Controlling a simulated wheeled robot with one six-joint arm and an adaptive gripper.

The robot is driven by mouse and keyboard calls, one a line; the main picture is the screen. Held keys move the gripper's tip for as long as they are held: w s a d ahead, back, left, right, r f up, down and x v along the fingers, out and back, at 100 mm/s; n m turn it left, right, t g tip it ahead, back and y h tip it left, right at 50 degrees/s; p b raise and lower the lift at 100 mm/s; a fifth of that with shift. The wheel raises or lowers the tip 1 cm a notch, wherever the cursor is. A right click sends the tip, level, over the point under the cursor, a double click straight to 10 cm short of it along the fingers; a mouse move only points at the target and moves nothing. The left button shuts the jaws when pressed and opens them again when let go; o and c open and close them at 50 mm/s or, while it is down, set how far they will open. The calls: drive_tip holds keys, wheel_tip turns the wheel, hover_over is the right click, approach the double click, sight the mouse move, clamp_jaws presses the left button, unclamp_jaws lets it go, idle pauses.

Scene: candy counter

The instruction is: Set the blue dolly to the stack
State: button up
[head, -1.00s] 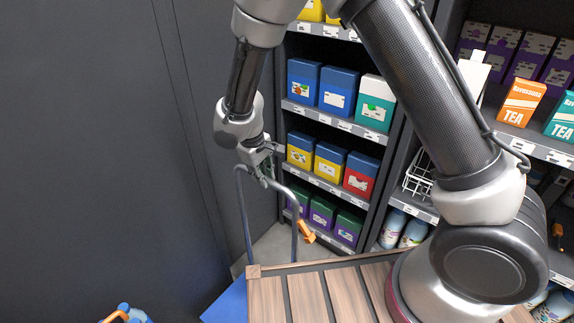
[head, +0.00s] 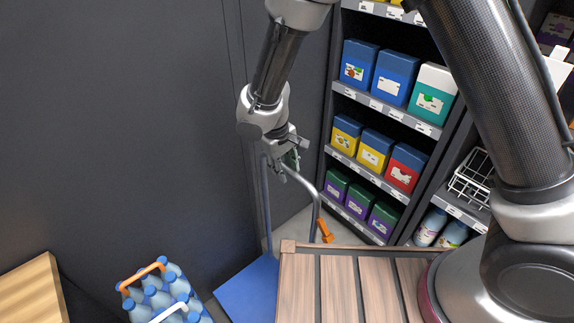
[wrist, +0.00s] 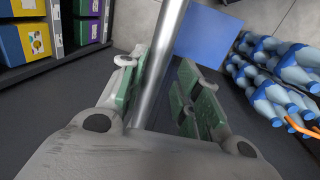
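The blue dolly (head: 245,292) stands on the floor against the dark wall, its blue platform partly hidden by the slatted wooden top. Its grey tube handle (head: 316,208) rises beside the platform. My gripper (head: 289,165) is at the top of this handle. The platform (wrist: 205,37) shows beyond the fingers. A stack of blue-capped bottles (head: 158,296) with an orange handle and a white handle stands left of the dolly; bottles (wrist: 270,90) also show right in the wrist view.
The slatted wooden top (head: 338,290) lies close right of the dolly. Shelves (head: 385,110) of coloured boxes stand behind. A light wooden surface (head: 30,295) is at the lower left. A narrow strip of dark floor separates bottles and dolly.

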drive_tip(key=shift+o, duration=0.2)
drive_tip(key=shift+r, duration=0.1)
wheel_tip(320, 180, up, 12)
drive_tip(key=s+a, duration=0.1)
drive_tip(key=shift+s+a, duration=0.3)
drive_tip(key=shift+f, duration=0.2)
drive_tip(key=s+d+r+m+t, duration=0.1)
drive_tip(key=s+d+r+m, duration=0.2)
drive_tip(key=d, duration=1.1)
drive_tip(key=s+d+r+m+t+y, duration=0.1)
drive_tip(key=s+d+r+m, duration=0.2)
drive_tip(key=s+d+r, duration=0.4)
drive_tip(key=s+d+r+m, duration=0.3)
drive_tip(key=s+d+r, duration=0.2)
drive_tip(key=d, duration=1.6)
wheel_tip(320, 180, up, 3)
drive_tip(key=shift+s+d+r+t+y, duration=0.2)
drive_tip(key=shift+d+t+y, duration=0.1)
drive_tip(key=shift+t, duration=0.1)
